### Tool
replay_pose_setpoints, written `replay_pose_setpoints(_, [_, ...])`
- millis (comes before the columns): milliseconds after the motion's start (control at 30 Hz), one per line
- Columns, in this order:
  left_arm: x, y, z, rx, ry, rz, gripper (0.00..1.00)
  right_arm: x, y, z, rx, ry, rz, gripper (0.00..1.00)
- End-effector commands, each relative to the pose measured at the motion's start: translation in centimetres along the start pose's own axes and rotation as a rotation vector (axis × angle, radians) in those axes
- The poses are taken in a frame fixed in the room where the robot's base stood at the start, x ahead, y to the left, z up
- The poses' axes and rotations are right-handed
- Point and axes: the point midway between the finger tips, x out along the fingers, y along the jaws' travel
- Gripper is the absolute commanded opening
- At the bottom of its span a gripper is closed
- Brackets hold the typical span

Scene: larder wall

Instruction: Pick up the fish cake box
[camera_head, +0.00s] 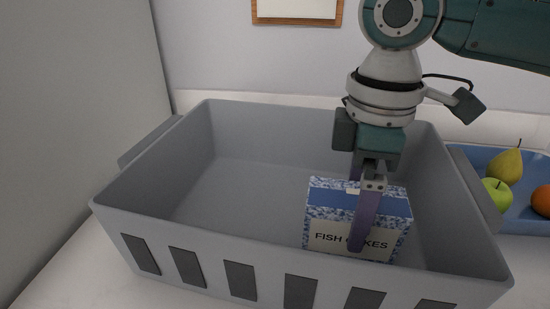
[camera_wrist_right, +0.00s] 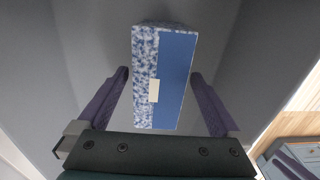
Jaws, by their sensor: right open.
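The fish cake box (camera_head: 325,215) is blue and white with a speckled pattern and a "FISH CAKES" label. It stands upright inside the grey crate (camera_head: 250,257), near the front wall and right of the middle. My right gripper (camera_head: 362,212) is open and comes down over the box, one purple finger in front of its labelled face and the other behind, partly hidden. In the right wrist view the box (camera_wrist_right: 178,80) lies between the two open fingers (camera_wrist_right: 160,78), with a gap on each side. My left gripper is not in view.
A blue tray (camera_head: 522,226) with a pear (camera_head: 506,165), a green apple (camera_head: 497,193) and an orange fruit (camera_head: 541,200) is right of the crate. The crate's left part is empty. A framed board (camera_head: 297,10) hangs on the wall behind.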

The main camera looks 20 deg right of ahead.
Motion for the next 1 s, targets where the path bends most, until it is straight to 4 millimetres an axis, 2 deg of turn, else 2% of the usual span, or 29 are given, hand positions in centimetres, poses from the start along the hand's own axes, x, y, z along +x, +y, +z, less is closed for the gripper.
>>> replay_pose_setpoints(100, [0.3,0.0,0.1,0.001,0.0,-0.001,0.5,2.1,0.0,0.0,0.0,-0.002,-0.002,1.0])
replay_pose_setpoints(200, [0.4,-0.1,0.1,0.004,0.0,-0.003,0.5,3.0,0.0,0.0,0.0,-0.001,0.0,1.0])
replay_pose_setpoints(467, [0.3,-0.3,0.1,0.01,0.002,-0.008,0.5,3.1,0.1,0.0,-0.001,0.0,0.002,0.99])
replay_pose_setpoints(1000, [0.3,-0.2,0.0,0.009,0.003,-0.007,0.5,3.1,0.1,0.0,-0.001,0.0,0.001,0.38])
